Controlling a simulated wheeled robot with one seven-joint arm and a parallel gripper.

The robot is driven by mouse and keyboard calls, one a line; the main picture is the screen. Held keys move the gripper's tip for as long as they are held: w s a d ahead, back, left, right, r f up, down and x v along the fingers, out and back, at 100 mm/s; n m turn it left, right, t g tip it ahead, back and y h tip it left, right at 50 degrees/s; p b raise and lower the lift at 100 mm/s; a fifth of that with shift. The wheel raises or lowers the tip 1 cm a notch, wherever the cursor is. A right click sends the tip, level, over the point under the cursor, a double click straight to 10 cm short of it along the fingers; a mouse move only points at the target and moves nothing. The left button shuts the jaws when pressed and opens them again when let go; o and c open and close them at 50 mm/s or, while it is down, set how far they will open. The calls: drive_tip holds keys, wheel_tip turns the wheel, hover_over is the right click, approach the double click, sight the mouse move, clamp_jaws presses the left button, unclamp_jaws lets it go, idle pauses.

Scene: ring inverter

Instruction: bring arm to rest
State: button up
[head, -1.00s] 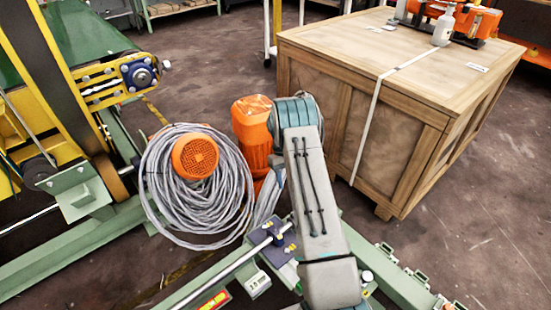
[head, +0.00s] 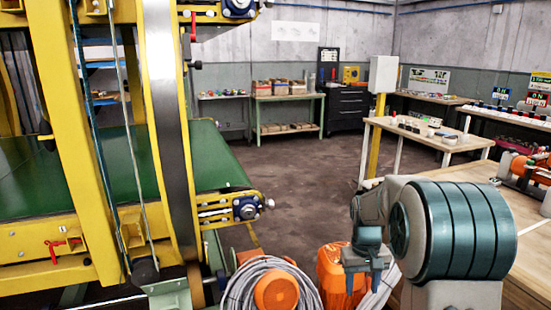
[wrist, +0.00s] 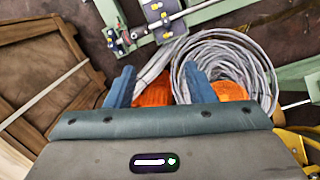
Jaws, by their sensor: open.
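My gripper (head: 364,281) shows in the head view at the lower right of centre, with its two blue fingers pointing down. My arm is folded up, with its large teal-banded joint to the right of the gripper. In the wrist view the fingers (wrist: 160,84) stand apart, and I see nothing held between them. An orange motor housing (head: 335,270) is just left of and behind the gripper. It also shows beyond the fingers in the wrist view (wrist: 152,96). A grey cable coil (head: 240,288) surrounds an orange cap (head: 275,292) further left.
A yellow frame machine with a green belt (head: 120,170) fills the left. Benches (head: 290,97) line the back. Open floor (head: 300,175) lies between.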

drive_tip(key=s+a+r+t+p, duration=0.2)
drive_tip(key=s+r+p, duration=0.5)
drive_tip(key=s+r, duration=0.4)
drive_tip(key=s+a+r+t+p, duration=0.1)
drive_tip(key=s+a+r+p, duration=0.4)
drive_tip(key=s+r, duration=0.6)
drive_tip(key=shift+m+t+y+p, duration=0.3)
drive_tip(key=shift+t+p, duration=0.1)
drive_tip(key=shift+p, duration=0.5)
